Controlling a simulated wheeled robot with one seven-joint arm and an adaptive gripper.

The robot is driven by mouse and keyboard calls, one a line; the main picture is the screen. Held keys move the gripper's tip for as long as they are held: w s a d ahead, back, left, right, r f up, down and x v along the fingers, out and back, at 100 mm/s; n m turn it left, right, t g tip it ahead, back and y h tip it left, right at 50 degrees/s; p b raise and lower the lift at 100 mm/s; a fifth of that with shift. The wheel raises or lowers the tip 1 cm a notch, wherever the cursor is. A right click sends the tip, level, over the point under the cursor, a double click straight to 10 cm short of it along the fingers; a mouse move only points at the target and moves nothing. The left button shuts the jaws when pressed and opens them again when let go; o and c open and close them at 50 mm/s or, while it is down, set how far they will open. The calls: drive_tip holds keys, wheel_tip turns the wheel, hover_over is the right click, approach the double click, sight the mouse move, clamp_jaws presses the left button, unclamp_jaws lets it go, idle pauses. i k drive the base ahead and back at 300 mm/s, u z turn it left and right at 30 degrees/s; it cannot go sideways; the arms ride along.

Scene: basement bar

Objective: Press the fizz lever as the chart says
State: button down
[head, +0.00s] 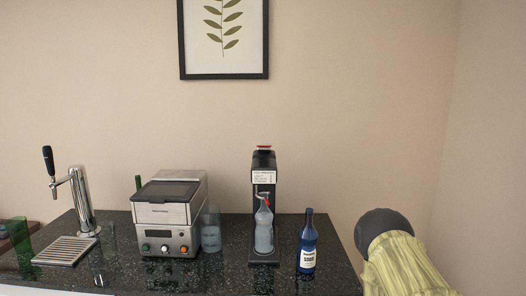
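A black drink-fizzing machine (262,195) stands on the dark counter. A clear bottle (264,233) stands upright in it, below its head. A red part (263,149) sits on top of the machine, and a smaller red piece shows by the bottle's neck; I cannot tell which is the fizz lever. A white label with small lines of text (263,177) is on the machine's upper front. It may be the chart, but it is too small to read. My gripper is not in view.
A blue bottle (308,245) stands right of the machine. A clear glass (211,231) and a silver appliance (167,214) stand to its left. A beer tap (80,200) with a drip tray (64,251) is farther left.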

sight(261, 149)
drive_tip(key=u, duration=0.85)
drive_tip(key=i, duration=0.65)
drive_tip(key=z, duration=1.4)
